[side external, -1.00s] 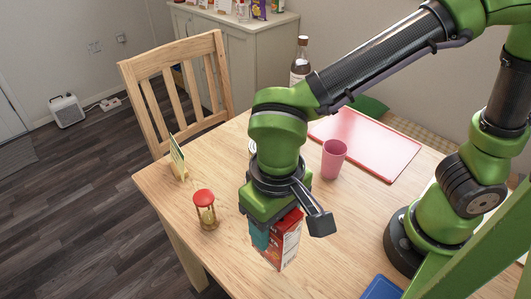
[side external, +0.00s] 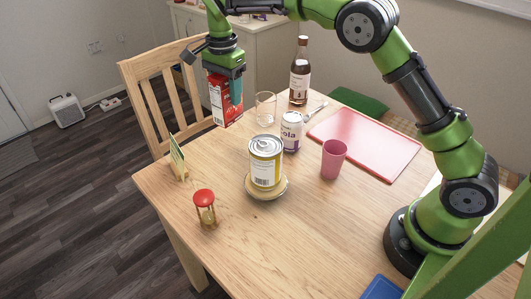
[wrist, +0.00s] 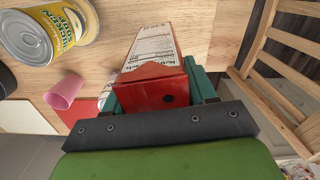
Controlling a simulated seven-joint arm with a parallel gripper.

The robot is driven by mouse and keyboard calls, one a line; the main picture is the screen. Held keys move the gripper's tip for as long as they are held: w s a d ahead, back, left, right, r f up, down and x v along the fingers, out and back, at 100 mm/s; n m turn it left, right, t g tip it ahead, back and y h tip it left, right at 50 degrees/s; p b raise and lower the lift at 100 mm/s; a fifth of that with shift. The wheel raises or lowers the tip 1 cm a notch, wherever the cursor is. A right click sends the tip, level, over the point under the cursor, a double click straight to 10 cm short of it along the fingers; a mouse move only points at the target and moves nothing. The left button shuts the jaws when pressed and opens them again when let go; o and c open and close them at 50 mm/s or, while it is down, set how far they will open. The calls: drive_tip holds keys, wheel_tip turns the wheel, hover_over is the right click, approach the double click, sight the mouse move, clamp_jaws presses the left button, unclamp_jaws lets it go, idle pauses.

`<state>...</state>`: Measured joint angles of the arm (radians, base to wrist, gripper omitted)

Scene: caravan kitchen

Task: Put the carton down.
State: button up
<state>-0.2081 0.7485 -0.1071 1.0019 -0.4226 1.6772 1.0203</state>
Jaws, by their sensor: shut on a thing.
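The carton (side external: 221,101) is red with a white printed panel. It is upright in my gripper (side external: 228,92) at the table's back-left edge, in front of the chair. In the wrist view the carton (wrist: 152,48) sits between the teal fingers of my gripper (wrist: 158,88), which are shut on it. The carton's base is near the level of the table edge in the side view; I cannot tell whether it touches the wood. The near finger hides part of its side.
A chair (side external: 150,95) stands behind.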

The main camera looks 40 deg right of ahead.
drive_tip(key=shift+m, duration=0.9)
drive_tip(key=shift+w+d+f, duration=0.4)
drive_tip(key=shift+d+f, duration=0.3)
drive_tip(key=shift+f, duration=1.05)
drive_tip(key=shift+w+d+f, duration=0.45)
drive_tip(key=shift+d+f, duration=0.3)
drive_tip(key=shift+f, duration=0.95)
drive_tip(key=shift+w+d+f, duration=0.4)
drive_tip(key=shift+d+f, duration=0.3)
drive_tip(key=shift+f, duration=1.05)
drive_tip(key=shift+f, duration=0.1)
drive_tip(key=o, duration=1.5)
drive_tip(key=shift+f, duration=0.15)
